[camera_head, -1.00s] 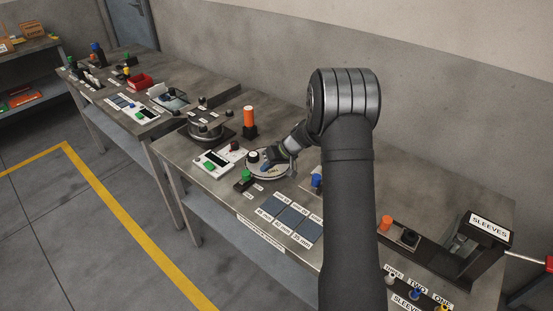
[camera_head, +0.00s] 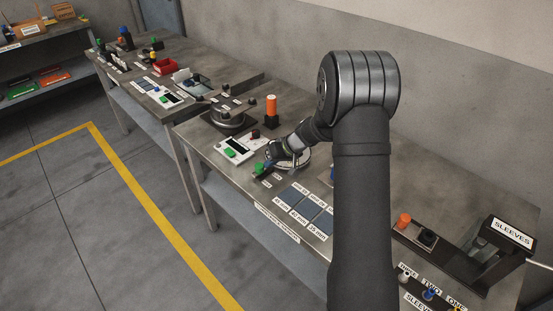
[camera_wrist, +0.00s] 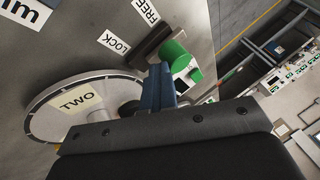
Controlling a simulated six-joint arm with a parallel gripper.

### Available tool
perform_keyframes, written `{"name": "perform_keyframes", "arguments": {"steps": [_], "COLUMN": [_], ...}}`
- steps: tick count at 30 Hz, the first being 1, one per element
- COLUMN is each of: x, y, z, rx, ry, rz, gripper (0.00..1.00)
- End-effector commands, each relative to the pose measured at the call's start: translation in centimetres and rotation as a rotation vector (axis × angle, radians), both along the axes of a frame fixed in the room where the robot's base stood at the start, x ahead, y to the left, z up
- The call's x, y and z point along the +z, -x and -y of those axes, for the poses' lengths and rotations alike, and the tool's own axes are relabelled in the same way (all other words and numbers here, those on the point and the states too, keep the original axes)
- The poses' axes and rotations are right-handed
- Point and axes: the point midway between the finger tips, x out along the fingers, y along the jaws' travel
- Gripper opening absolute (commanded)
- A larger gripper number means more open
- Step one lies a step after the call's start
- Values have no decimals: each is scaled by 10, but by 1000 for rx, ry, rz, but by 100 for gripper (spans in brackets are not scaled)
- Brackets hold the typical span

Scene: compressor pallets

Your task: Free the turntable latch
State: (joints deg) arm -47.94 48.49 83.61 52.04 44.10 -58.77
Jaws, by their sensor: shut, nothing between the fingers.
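The turntable is a pale round disc (camera_wrist: 50,112) labelled TWO. In the head view its right part (camera_head: 305,157) shows behind my wrist. The latch has a green knob (camera_wrist: 175,52) on a dark base (camera_wrist: 151,44), beside the LOCK label (camera_wrist: 114,42) and FREE label (camera_wrist: 146,11). The knob also shows in the head view (camera_head: 259,168), left of my gripper (camera_head: 268,165). My gripper's blue fingers (camera_wrist: 157,86) are shut and empty, close to the knob. I cannot tell whether they touch it, nor which label the knob is set to.
A white panel with a green button (camera_head: 235,149) stands left of the latch. An orange cylinder (camera_head: 271,106) stands behind. Dark labelled pads (camera_head: 301,203) lie in front of the turntable. A SLEEVES station (camera_head: 500,240) is at the far right.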

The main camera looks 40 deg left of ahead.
Motion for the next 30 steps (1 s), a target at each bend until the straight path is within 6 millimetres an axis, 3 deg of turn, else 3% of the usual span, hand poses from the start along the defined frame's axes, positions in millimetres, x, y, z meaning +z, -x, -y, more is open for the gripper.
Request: {"name": "perform_keyframes", "arguments": {"steps": [11,18,30], "x": [-1,0,67], "y": [0,-36,-57], "z": [2,19,64], "rx": [4,-3,-2], "ry": [3,0,-2], "rz": [-7,-1,0], "gripper": [0,0,0]}}
